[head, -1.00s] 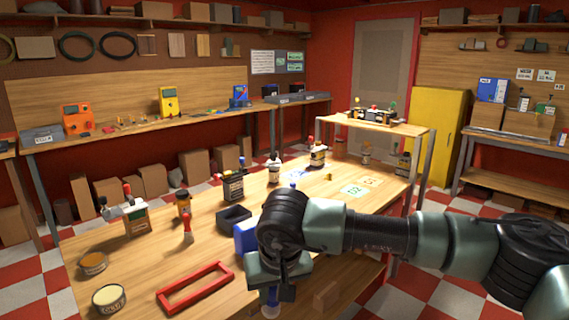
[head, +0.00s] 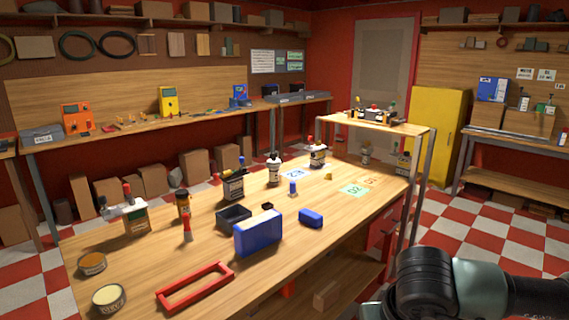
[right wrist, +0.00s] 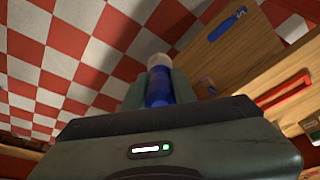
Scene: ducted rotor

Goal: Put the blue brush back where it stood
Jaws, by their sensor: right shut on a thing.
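In the right wrist view my right gripper (right wrist: 160,92) is shut on a blue brush (right wrist: 158,84) with a pale tip. The brush is held away from the table, with the red and white floor behind it. In the head view my right arm is at the lower right, and the brush is not visible there. My left gripper is not in view.
The bench holds a blue box (head: 258,233), a blue block (head: 311,218), a dark tray (head: 233,218), a red frame (head: 195,287), a red brush-like object (head: 186,229), tins, bottles and a green card (head: 353,190). The right front of the bench top is clear.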

